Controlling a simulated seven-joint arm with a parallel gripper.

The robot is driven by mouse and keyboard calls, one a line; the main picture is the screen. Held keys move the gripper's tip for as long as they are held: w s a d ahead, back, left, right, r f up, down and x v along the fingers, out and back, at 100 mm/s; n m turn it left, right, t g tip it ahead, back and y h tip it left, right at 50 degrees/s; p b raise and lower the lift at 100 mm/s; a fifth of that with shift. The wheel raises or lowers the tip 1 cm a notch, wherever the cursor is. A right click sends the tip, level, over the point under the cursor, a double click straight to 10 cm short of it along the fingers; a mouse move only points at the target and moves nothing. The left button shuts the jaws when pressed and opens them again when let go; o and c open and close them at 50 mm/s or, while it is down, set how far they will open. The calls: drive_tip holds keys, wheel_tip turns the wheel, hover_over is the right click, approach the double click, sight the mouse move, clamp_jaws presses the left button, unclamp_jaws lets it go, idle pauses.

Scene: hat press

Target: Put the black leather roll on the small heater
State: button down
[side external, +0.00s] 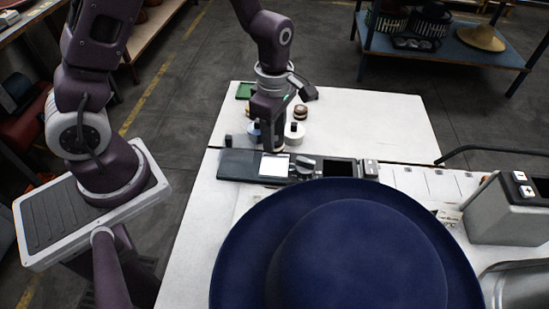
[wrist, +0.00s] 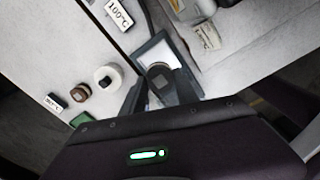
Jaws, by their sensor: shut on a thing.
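My gripper (wrist: 158,92) is shut on the black leather roll (wrist: 160,74), whose dark round end shows between the fingers in the wrist view. In the side view my gripper (side external: 272,146) points down at the back edge of a dark flat unit with a bright white plate (side external: 274,165), which looks like the small heater. The roll cannot be told apart from the dark fingers there. In the wrist view the framed plate (wrist: 152,49) lies just beyond the roll and is partly hidden by it and the fingers. I cannot tell whether the roll touches it.
A white roll (wrist: 107,78), a brown roll (wrist: 80,92) and a green block (wrist: 81,119) stand near my gripper. A blue roll (side external: 253,131) is left of it. A large blue hat (side external: 350,255) fills the front. The white table's back right (side external: 380,120) is clear.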

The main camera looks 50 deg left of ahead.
wheel_tip(320, 180, down, 7)
drive_tip(key=shift+r, duration=0.1)
drive_tip(key=c, duration=0.9)
unclamp_jaws()
